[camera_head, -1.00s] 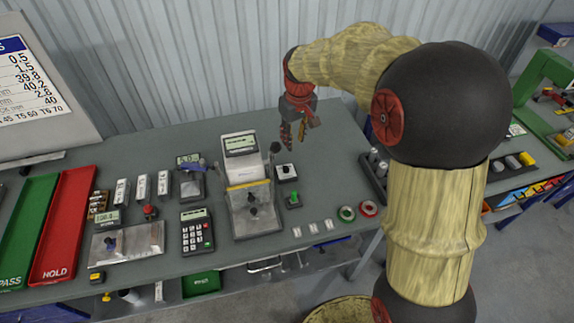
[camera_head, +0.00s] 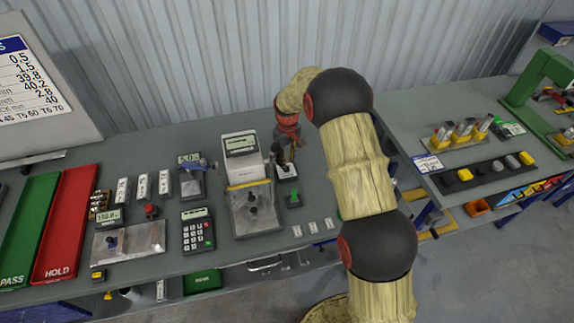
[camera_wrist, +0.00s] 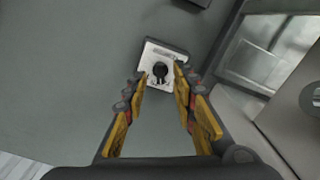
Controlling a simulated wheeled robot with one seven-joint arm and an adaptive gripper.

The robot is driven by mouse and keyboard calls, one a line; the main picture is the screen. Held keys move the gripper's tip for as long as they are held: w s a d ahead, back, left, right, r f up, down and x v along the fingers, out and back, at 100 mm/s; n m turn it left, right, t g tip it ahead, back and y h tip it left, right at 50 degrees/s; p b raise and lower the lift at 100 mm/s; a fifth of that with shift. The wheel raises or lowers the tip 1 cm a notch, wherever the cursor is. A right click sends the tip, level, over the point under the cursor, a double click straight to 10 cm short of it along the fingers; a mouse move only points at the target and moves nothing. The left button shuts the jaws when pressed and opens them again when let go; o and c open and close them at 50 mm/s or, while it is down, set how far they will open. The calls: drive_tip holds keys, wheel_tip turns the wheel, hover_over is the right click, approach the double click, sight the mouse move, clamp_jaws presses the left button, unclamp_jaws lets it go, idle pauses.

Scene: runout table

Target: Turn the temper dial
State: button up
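The temper dial is a small white plate with a black knob. It sits on the table right of the grey press-like device, and in the head view its plate (camera_head: 289,176) is partly covered by my gripper. My gripper (camera_head: 286,160) points down over the dial. In the wrist view my gripper (camera_wrist: 160,76) is open, with a finger on each side of the knob and gaps between. I cannot tell how far the fingertips are above the plate.
The grey device (camera_head: 251,207) stands close on the left. A green-topped switch (camera_head: 293,198) is just in front of the dial. Small white blocks (camera_head: 312,227) lie further forward. Bare table lies behind the dial, before the corrugated wall.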

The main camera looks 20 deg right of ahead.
drive_tip(key=shift+f, duration=1.6)
drive_tip(key=shift+c, duration=0.6)
clamp_jaws()
